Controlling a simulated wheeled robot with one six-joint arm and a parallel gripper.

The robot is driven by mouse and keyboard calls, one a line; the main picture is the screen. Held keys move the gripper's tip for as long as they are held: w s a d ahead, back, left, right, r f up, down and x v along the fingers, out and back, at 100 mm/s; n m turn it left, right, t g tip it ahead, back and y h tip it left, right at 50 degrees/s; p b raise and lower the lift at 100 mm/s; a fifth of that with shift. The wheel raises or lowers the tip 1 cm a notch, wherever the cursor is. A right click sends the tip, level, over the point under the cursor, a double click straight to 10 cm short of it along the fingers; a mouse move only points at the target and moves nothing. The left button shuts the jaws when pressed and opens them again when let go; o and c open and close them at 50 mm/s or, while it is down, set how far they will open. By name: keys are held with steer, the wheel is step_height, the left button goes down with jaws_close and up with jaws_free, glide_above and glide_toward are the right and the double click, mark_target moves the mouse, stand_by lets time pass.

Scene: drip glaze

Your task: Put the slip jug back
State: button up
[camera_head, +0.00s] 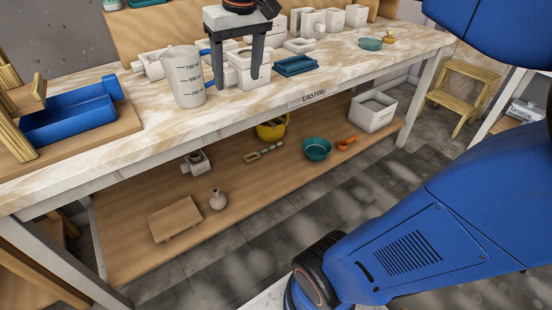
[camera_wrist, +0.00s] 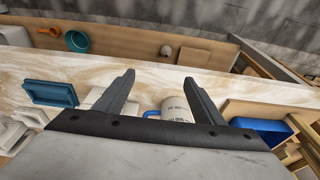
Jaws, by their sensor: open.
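The slip jug (camera_head: 188,78) is a white measuring jug with dark volume marks and a blue handle. It stands upright on the marbled bench top, left of my gripper in the head view. My gripper (camera_head: 236,82) is open and empty, over the bench by the white plaster moulds (camera_head: 246,72). In the wrist view, the jug (camera_wrist: 178,108) shows beyond the open fingers, nearer the right one, with its blue handle toward the left. The fingers appear apart from the jug.
A blue tray (camera_head: 68,120) sits on a wooden board left of the jug. A small teal dish (camera_head: 370,44) is farther right. The lower shelf holds a yellow bucket (camera_head: 272,129) and a teal bowl (camera_head: 317,149). The bench front is clear.

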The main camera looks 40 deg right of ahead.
steer(key=s+f+t, duration=0.2)
steer(key=s+f, duration=1.3)
steer(key=f, duration=0.3)
stand_by(0.4)
